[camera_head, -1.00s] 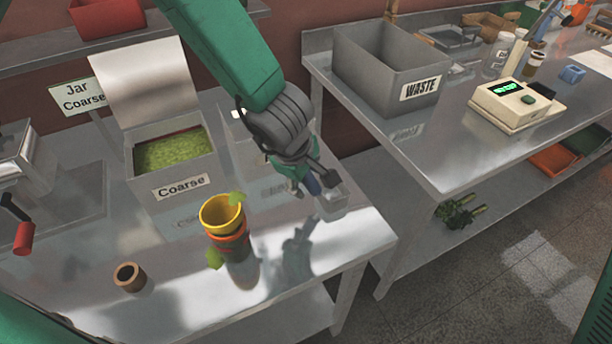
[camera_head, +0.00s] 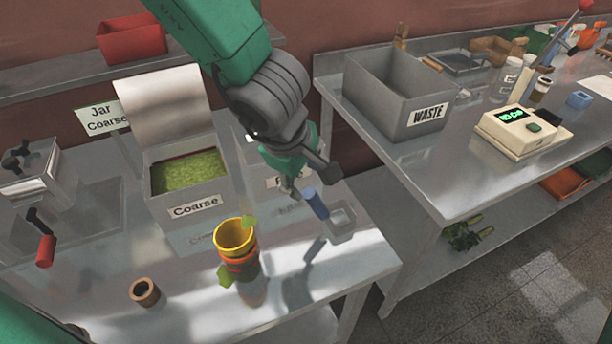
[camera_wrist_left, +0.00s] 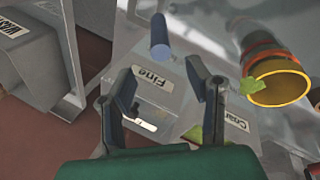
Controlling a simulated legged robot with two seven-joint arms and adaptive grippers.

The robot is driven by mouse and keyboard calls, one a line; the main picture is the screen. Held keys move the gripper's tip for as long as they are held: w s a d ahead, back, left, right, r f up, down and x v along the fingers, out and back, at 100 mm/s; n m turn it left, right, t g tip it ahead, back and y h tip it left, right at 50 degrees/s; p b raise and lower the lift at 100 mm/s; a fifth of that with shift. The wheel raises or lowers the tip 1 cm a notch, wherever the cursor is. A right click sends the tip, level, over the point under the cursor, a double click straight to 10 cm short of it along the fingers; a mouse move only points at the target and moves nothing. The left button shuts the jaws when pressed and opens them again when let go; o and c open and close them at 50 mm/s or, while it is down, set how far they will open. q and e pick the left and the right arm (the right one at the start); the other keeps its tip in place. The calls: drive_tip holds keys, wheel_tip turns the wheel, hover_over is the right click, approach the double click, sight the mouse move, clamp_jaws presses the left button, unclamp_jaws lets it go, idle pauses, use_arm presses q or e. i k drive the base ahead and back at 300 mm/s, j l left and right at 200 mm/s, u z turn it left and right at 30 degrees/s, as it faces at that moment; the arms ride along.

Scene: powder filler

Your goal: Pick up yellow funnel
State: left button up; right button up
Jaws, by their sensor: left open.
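The yellow funnel (camera_head: 235,237) stands upright, wide rim up, on top of one or more orange-red funnels (camera_head: 243,263) on the left table. Green leaf-like bits stick out beside the stack. In the left wrist view the yellow funnel's rim (camera_wrist_left: 283,90) is at the right edge. My left gripper (camera_head: 309,182) is open and empty above the table, behind and to the right of the stack, not touching it. Its two fingers (camera_wrist_left: 162,88) are spread in the left wrist view, with the Fine box beyond them. My right gripper is not in view.
A blue-handled scoop (camera_head: 317,203) lies just below my left gripper. The Coarse box (camera_head: 193,228) stands behind the stack, its lid up. A brown ring-shaped cup (camera_head: 145,292) stands front left. The grey WASTE bin (camera_head: 384,108) and a scale (camera_head: 520,130) are on the right table.

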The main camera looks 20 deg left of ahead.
sight(231, 240)
drive_tip(key=k, duration=1)
